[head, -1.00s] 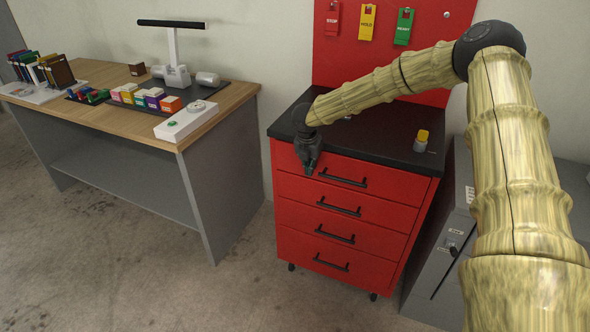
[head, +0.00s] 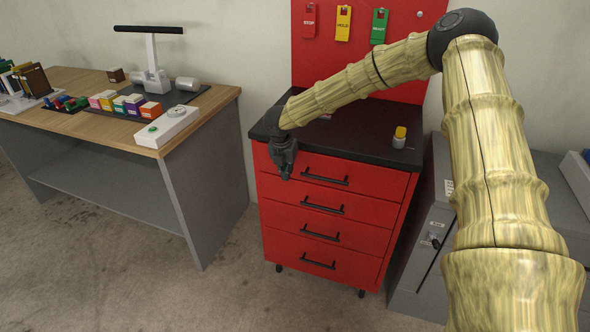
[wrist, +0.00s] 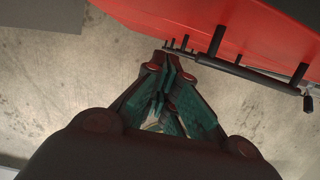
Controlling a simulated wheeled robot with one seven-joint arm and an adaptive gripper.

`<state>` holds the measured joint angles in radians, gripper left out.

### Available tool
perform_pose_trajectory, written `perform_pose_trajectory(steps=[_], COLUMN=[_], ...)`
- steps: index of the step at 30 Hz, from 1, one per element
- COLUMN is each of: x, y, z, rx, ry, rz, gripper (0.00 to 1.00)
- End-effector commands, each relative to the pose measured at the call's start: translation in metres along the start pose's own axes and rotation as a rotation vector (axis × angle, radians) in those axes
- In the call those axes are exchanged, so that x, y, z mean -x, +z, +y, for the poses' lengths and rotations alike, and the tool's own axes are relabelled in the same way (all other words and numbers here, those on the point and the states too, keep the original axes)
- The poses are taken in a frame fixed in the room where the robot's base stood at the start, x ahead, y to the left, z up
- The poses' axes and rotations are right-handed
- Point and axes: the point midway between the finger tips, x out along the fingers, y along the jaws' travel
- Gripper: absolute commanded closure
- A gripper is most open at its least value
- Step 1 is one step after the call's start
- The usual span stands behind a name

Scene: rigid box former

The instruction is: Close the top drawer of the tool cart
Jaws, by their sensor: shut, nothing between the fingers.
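The red tool cart (head: 330,238) has several drawers with black bar handles and a black top. Its top drawer (head: 375,183) is the uppermost red front; it looks about flush with the fronts below, though a small gap cannot be ruled out. My gripper (head: 287,176) is shut and empty, pointing down at the left part of the top drawer front, left of its handle (head: 325,180). Whether it touches the front cannot be told. In the wrist view, the closed fingertips (wrist: 172,62) are over the floor beside the red front, with a black handle (wrist: 245,72) to their right.
A grey cabinet (head: 425,270) is close on the right. A yellow-capped container (head: 400,138) stands on the cart top. The floor (head: 130,275) in front is clear.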

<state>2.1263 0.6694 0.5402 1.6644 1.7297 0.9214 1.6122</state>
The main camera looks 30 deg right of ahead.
Motion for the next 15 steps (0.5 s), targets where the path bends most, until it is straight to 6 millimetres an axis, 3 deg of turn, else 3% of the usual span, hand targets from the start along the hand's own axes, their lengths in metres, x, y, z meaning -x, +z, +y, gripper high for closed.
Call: perform_pose_trajectory(steps=[9,15], x=[0.052,0.077], y=[0.003,0.002], z=[-0.008,-0.007], rx=[-0.01,-0.008], ry=[0.0,-0.001], rz=[0.001,0.001], gripper=[1.0,1.0])
